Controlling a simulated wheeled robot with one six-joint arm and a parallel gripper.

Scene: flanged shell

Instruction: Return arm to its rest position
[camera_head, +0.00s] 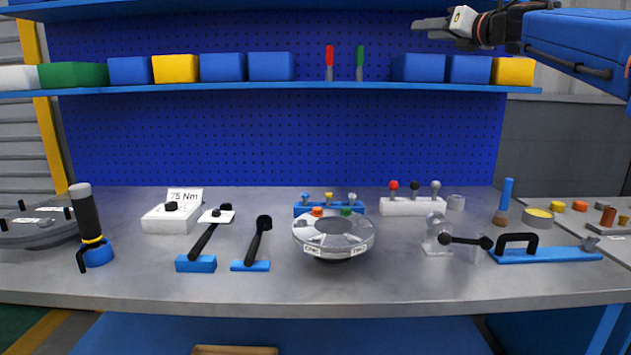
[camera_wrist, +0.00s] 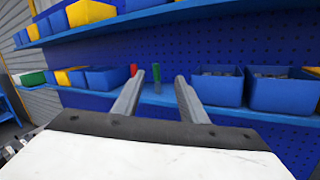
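My gripper (camera_head: 432,24) is raised at the upper right in the head view, in front of the upper shelf and well above the bench. In the wrist view its two grey fingers (camera_wrist: 155,98) stand apart with nothing between them. Through the gap I see the blue shelf and back panel. My blue arm reaches in from the right edge in the head view. The flanged shell (camera_head: 333,238), a round grey part with orange and green pieces on it, sits on a dark stand at mid-bench, far below my gripper.
The grey bench (camera_head: 250,295) holds tools on blue blocks, a white torque box (camera_head: 172,217), a lever fixture (camera_head: 437,235) and a blue plate with a black handle (camera_head: 545,255). A shelf (camera_head: 290,88) carries several bins and red and green screwdrivers. The air around my gripper looks clear.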

